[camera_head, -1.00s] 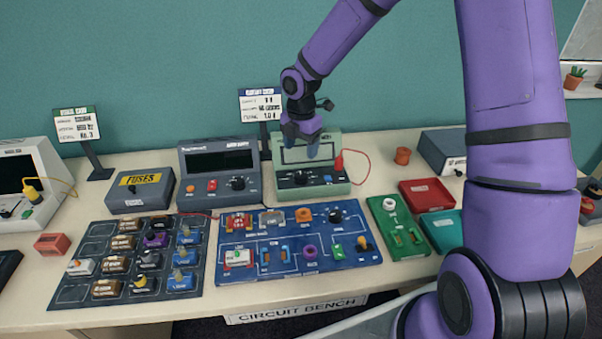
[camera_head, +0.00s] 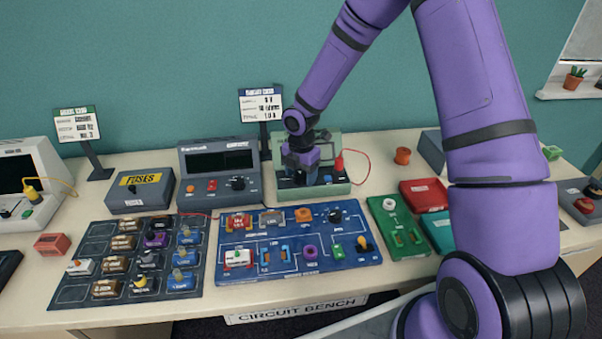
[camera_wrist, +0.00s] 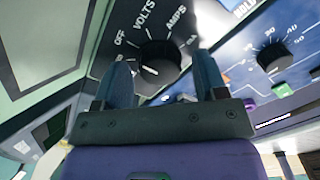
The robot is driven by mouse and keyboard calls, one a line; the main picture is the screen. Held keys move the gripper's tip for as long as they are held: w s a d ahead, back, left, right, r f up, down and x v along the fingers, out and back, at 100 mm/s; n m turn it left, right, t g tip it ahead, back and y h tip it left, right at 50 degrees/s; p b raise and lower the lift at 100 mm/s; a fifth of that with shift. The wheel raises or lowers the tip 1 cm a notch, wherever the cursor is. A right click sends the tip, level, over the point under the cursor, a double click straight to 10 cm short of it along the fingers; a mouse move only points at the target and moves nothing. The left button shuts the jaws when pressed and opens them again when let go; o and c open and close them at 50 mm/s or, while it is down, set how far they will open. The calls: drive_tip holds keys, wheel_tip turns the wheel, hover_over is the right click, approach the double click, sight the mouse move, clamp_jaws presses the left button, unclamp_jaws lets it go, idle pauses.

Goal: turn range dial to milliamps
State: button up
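The green meter (camera_head: 334,187) stands at the back of the bench. Its black range dial (camera_wrist: 160,58) shows in the wrist view, with the labels OFF, VOLTS and AMPS around it and a partly hidden label at the right. A white mark is on the knob, but its exact setting is hard to read. My gripper (camera_wrist: 164,66) is open, with one finger on each side of the dial and gaps visible. I cannot tell how deep the fingertips reach. In the head view my gripper (camera_head: 301,174) hides the dial and part of the meter's face.
A grey power supply (camera_head: 219,170) stands just left of the meter. A blue circuit board (camera_head: 290,262) lies in front. A red plug (camera_head: 339,164) with a looping wire is at the meter's right. Red (camera_head: 424,194) and teal trays lie farther right.

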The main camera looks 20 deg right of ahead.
drive_tip(key=c, duration=0.8)
drive_tip(key=shift+m, duration=0.4)
drive_tip(key=m, duration=0.3)
drive_tip(key=shift+m, duration=0.3)
drive_tip(key=m, duration=0.3)
drive_tip(key=shift+m, duration=0.3)
drive_tip(key=m, duration=0.3)
drive_tip(key=shift+m, duration=0.3)
drive_tip(key=m, duration=0.3)
drive_tip(key=shift+m, duration=0.4)
drive_tip(key=m, duration=0.6)
